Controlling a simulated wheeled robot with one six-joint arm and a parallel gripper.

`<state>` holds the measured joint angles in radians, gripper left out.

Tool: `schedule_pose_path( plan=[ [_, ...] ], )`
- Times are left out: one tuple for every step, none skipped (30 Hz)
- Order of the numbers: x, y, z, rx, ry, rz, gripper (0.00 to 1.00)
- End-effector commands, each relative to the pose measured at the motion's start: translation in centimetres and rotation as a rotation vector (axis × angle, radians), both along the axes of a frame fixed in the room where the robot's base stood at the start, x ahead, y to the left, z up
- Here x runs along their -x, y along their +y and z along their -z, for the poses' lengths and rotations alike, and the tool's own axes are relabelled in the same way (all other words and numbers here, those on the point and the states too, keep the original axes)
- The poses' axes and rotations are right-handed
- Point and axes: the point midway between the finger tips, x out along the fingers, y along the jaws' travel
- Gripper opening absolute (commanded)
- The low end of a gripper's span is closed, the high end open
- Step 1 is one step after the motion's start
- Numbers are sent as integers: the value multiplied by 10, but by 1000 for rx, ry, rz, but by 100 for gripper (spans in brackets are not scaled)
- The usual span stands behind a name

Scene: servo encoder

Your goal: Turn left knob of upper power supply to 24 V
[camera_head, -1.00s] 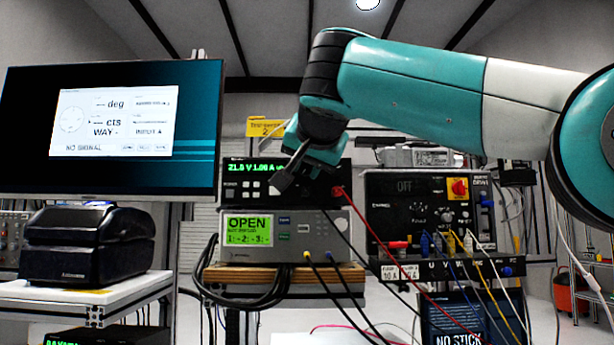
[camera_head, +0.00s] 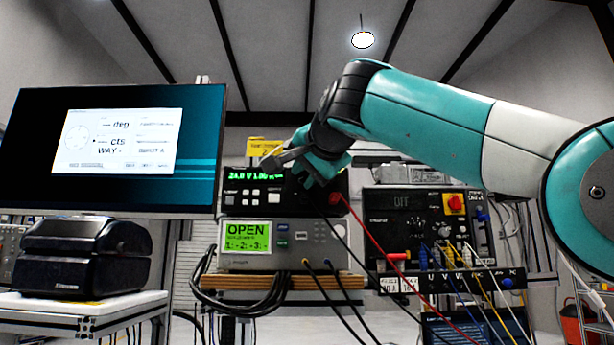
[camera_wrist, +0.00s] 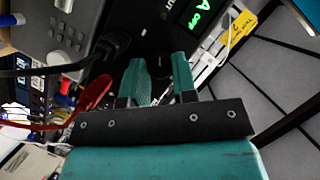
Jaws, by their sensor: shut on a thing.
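The upper power supply (camera_head: 243,204) is a black box with a green display (camera_head: 256,176) that reads about 24.0 V and 1.00 A. The display's start is partly readable and its end is covered by my gripper (camera_head: 305,178). My gripper is at the right part of the front panel, shut on a knob that its fingers hide. In the wrist view my gripper (camera_wrist: 160,75) has its two teal fingers against the dark panel, with a narrow gap between them. Part of the green display (camera_wrist: 197,12) shows beyond the fingers. I cannot see the knob's pointer.
A grey instrument (camera_head: 310,245) showing OPEN stands below on a wooden shelf (camera_head: 250,281). Red and black leads hang from the upper supply's right side. A black panel with several cables (camera_head: 415,232) stands at right. A monitor (camera_head: 190,150) is at left.

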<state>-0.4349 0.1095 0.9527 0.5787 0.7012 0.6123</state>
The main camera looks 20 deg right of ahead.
Motion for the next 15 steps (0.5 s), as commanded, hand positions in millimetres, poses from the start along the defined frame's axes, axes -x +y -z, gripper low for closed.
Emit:
schedule_pose_path(
  plan=[
    [0, -1, 0, -1, 0, 3, 2],
    [0, -1, 0, -1, 0, 3, 2],
    [0, -1, 0, -1, 0, 3, 2],
    [0, -1, 0, -1, 0, 3, 2],
    [0, -1, 0, -1, 0, 3, 2],
    [0, -1, 0, -1, 0, 3, 2],
    [0, -1, 0, -1, 0, 3, 2],
    [0, -1, 0, -1, 0, 3, 31],
    [0, -1, 0, -1, 0, 3, 40],
    [0, -1, 0, 0, 0, 3, 47],
    [0, -1, 0, 0, 0, 3, 52],
    [0, -1, 0, 0, 1, 2, 52],
    [0, -1, 0, -1, 0, 2, 52],
    [0, -1, 0, 0, 0, 1, 52],
    [0, 0, 0, 0, 0, 1, 52]
  ],
)
